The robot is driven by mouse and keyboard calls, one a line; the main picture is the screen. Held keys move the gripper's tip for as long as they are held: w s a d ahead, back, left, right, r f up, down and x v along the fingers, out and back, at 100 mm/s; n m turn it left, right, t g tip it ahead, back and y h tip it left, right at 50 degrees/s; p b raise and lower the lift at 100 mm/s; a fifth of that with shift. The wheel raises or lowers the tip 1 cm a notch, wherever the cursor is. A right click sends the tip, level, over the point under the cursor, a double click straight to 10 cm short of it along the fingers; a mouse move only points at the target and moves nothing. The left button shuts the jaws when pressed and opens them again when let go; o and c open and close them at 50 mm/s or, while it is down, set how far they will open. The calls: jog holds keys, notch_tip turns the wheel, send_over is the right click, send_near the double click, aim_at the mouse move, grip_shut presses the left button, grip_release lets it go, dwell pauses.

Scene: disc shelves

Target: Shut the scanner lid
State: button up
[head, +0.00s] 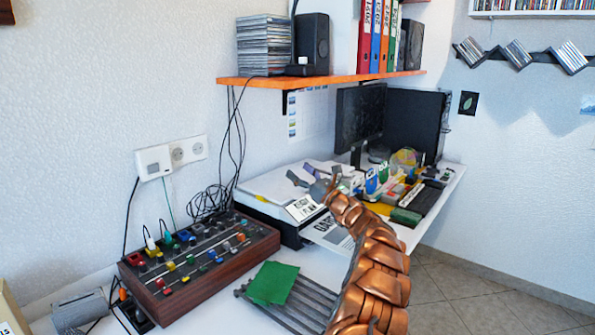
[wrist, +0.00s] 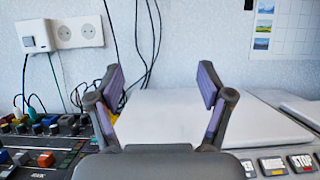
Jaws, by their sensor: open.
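The scanner (head: 266,212) is a low dark-sided box on the desk, left of the monitor. Its white lid (head: 262,184) lies flat or nearly flat on top; I cannot tell whether a gap is left under it. In the wrist view the white lid (wrist: 180,113) fills the space beyond my fingers, and its front edge is partly hidden by my gripper. My gripper (head: 313,177) is over the front right part of the scanner in the head view. In the wrist view my gripper (wrist: 162,95) has its two fingers wide apart with nothing between them.
A mixer with coloured knobs (head: 200,262) stands left of the scanner. An orange shelf (head: 322,79) hangs above it. Cables (head: 212,200) lie bunched by the wall. Pens, boxes and a monitor (head: 360,118) crowd the right. A green sheet (head: 272,283) lies on a grey rack in front.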

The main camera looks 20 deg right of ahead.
jog(key=v, duration=1)
jog(key=shift+s, duration=0.35)
jog(key=shift+d+f, duration=0.1)
